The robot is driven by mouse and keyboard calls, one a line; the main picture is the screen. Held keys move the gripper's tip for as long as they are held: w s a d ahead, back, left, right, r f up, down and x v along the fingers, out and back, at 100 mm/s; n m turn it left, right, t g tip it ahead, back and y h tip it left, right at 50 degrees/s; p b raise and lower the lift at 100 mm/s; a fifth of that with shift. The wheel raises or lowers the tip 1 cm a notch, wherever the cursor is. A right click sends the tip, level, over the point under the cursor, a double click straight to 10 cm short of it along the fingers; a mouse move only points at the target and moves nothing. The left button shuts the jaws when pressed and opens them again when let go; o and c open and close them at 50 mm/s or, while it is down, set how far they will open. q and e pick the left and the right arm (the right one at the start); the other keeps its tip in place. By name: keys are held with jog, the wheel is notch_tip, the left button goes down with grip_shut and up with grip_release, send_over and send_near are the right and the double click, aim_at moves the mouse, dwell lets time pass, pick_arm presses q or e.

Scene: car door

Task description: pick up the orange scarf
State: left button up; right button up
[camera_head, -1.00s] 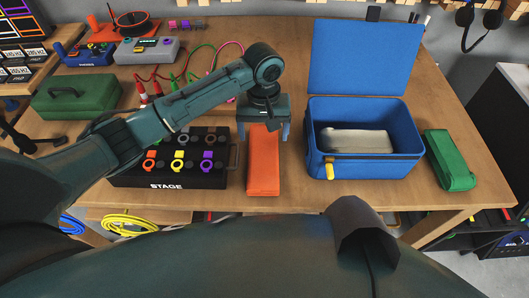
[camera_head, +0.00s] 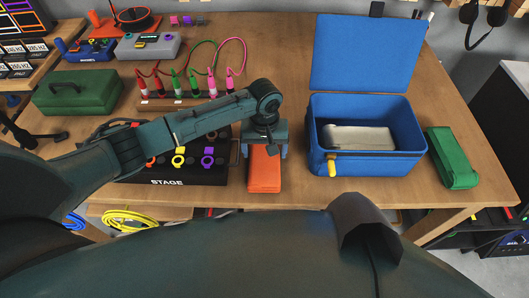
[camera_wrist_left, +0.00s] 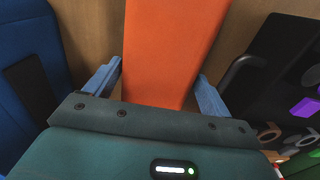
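The orange scarf (camera_head: 264,172) lies folded into a long flat block on the wooden table, between the black STAGE box and the blue box. My left gripper (camera_head: 264,153) is over the scarf's far part and hides that end in the head view. In the left wrist view the scarf (camera_wrist_left: 170,50) runs between the two blue fingers of my left gripper (camera_wrist_left: 158,88). The fingers are open, one on each side of the scarf, with gaps visible. My right gripper is not in view.
An open blue box (camera_head: 366,165) with a pale item inside stands to the right. A folded green cloth (camera_head: 453,158) lies beyond it. The black STAGE box (camera_head: 180,172) is close on the left. A green case (camera_head: 77,92) and colored plugs (camera_head: 194,85) are farther back.

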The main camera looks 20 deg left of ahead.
pick_arm(q)
jog(key=c, duration=0.7)
